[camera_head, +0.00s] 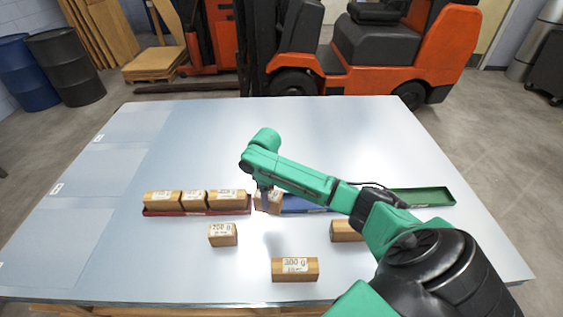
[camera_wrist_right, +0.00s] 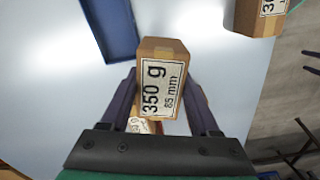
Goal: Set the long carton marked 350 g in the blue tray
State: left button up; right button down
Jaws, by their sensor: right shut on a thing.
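The long carton marked 350 g (camera_wrist_right: 163,85) is brown with a white label, which also reads 85 mm. My right gripper (camera_head: 266,200) is shut on it, with one dark finger on each side in the wrist view. In the head view the carton (camera_head: 275,203) is partly behind the fingers, at the left end of the blue tray (camera_head: 305,205). My right arm covers part of that tray. In the wrist view the blue tray (camera_wrist_right: 111,35) lies up and left of the carton, its inside bare where it shows. I cannot tell the carton's height. My left gripper is out of view.
A red tray (camera_head: 196,212) with 3 cartons stands left of the blue tray. A green tray (camera_head: 425,196) at the right looks empty. Loose cartons stand in front: one marked 200 g (camera_head: 222,235), one marked 300 g (camera_head: 295,270), and one (camera_head: 346,230) partly behind my arm. The table's far half is clear.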

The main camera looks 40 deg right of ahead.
jog(key=w+d+n, duration=0.3)
jog(key=w+d, duration=0.1)
jog(key=d, duration=0.5)
jog(key=f+b, duration=0.2)
jog(key=f, duration=0.1)
jog(key=f+b, duration=0.2)
jog(key=b, duration=0.1)
jog(key=f+b, duration=0.2)
jog(key=f, duration=0.1)
jog(key=shift+s+a+f+b, duration=0.15)
jog(key=shift+s+f+b, duration=0.1)
jog(key=shift+f+b, duration=0.1)
jog(key=shift+f, duration=0.25)
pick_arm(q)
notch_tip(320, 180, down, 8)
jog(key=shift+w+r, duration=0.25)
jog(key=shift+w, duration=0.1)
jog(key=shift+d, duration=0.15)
